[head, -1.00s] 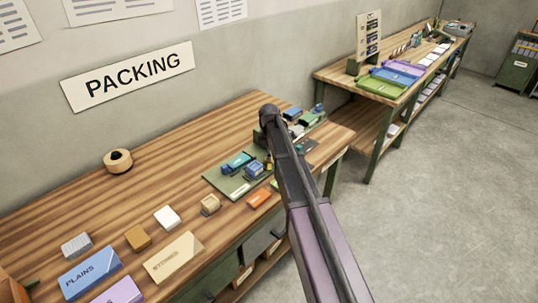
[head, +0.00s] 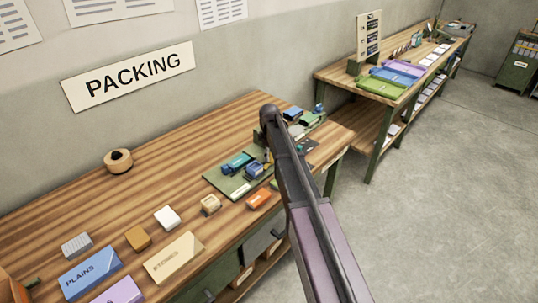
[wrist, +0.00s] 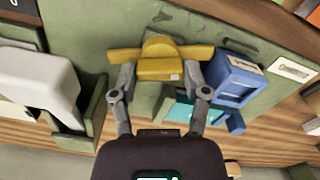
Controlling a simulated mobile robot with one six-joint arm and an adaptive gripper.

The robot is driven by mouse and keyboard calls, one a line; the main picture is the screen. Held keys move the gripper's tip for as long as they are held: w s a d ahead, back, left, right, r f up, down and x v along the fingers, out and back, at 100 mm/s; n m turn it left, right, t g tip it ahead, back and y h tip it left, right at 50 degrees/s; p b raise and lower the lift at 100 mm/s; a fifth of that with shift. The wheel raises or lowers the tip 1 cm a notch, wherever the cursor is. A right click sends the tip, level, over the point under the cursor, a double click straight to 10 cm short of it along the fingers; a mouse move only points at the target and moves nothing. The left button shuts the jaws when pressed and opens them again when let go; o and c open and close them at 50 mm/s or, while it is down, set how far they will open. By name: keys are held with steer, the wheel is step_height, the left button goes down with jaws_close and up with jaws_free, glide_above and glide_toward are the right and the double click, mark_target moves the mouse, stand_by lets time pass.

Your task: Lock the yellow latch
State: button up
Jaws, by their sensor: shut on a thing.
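The yellow latch (wrist: 161,68) is in the upper middle of the wrist view, against a green board (wrist: 190,25). My gripper (wrist: 161,72) has one finger at each side of the latch and is shut on it. The head view shows the green board (head: 232,187) lying on the packing bench. There my arm covers much of the area around my gripper, and the latch's exact position cannot be made out. A blue block-like part (wrist: 235,78) sits right of the latch, close to my right finger. A teal part (wrist: 190,108) shows partly behind that finger.
A white rounded thing in a green holder (wrist: 88,125) stands left of my gripper. The back left of the bench is bare.

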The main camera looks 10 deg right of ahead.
steer(key=shift+s+m, duration=0.15)
steer(key=shift+m, duration=1.85)
steer(key=o, duration=1.2)
steer(key=shift+c, duration=0.2)
steer(key=shift+n, duration=0.3)
